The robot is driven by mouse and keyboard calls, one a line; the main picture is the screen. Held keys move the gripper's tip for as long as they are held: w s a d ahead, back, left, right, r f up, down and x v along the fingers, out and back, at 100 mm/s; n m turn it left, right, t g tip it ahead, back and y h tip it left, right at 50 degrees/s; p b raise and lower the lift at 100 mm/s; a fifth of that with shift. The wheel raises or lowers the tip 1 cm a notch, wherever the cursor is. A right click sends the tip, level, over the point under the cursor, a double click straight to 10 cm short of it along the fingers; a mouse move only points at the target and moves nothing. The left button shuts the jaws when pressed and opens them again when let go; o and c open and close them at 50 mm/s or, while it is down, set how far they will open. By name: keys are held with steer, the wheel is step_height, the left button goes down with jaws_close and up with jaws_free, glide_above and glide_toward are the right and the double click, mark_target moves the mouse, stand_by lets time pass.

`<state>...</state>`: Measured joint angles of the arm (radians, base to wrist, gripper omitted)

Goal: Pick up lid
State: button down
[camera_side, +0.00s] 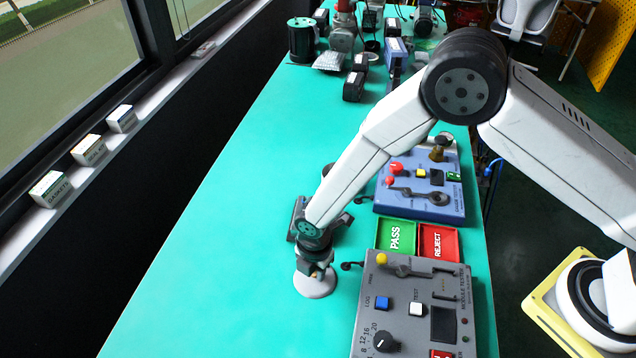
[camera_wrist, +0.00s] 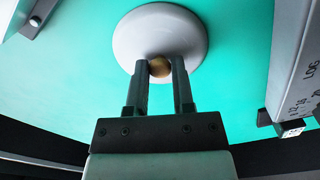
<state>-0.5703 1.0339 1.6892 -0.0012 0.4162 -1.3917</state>
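The lid is a pale grey-white round disc with a small brass knob on top. It lies on the green table beneath my gripper in the side view (camera_side: 316,286) and fills the top middle of the wrist view (camera_wrist: 188,35). My gripper (camera_wrist: 159,66) points down over the lid, with one dark finger on each side of the knob. The knob fills the gap and both fingers appear to touch it. In the side view my gripper (camera_side: 318,272) partly hides the knob. I cannot tell any gap between lid and table.
A grey module tester (camera_side: 395,325) stands close right of the lid. Behind it are the green PASS tray (camera_side: 394,236), red REJECT tray (camera_side: 440,241) and a blue tester (camera_side: 420,207). Clutter stands at the far end. The table left of the lid is clear.

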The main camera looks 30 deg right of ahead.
steer(key=shift+r, duration=0.1)
stand_by(0.3)
steer(key=shift+r, duration=0.65)
steer(key=s+d+r, duration=0.6)
steer(key=s+r, duration=0.5)
steer(key=s, duration=0.1)
steer(key=shift+s+r, duration=0.25)
steer(key=shift+d, duration=0.1)
